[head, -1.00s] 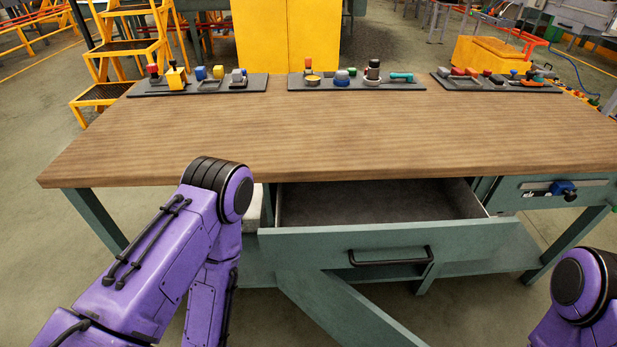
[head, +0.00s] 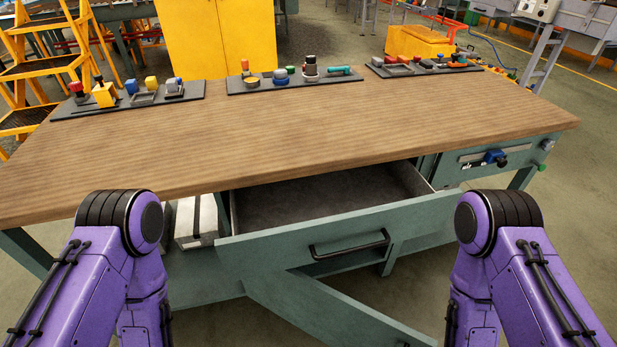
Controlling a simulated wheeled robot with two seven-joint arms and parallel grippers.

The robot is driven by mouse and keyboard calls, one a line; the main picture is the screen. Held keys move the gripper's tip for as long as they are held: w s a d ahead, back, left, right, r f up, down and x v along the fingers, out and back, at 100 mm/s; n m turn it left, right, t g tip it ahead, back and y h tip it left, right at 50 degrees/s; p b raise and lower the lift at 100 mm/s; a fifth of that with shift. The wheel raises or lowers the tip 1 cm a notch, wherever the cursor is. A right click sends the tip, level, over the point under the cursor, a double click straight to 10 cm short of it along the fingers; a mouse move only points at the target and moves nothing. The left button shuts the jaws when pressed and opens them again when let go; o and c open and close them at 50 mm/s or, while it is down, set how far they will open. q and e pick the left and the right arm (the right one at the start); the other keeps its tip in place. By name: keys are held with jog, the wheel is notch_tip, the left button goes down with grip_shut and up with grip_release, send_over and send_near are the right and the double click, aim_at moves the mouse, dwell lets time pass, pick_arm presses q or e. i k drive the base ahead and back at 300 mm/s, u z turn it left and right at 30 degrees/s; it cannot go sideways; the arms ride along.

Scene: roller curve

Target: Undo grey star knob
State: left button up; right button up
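A small grey knob (head: 548,145) sits at the right end of the workbench, just under the top. It is too small to tell whether it is star-shaped. A green knob (head: 542,168) is just below it. A blue and black fitting (head: 495,158) sits on the bench's front panel to their left. Both my purple arms show only their upper parts, bent at the elbows at the lower left and lower right. Neither gripper is in view.
The wooden bench top (head: 300,135) is mostly clear. Dark boards with several small parts (head: 165,100) line its back edge. A teal drawer (head: 345,235) stands open towards me. A yellow step ladder (head: 30,75) is at the back left.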

aim_at(548, 145)
jog(key=z, duration=1.5)
jog(key=k, duration=0.5)
jog(key=z, duration=1.25)
jog(key=i, duration=1.15)
jog(key=u, duration=0.45)
jog(key=i, duration=0.8)
jog(key=u, duration=0.55)
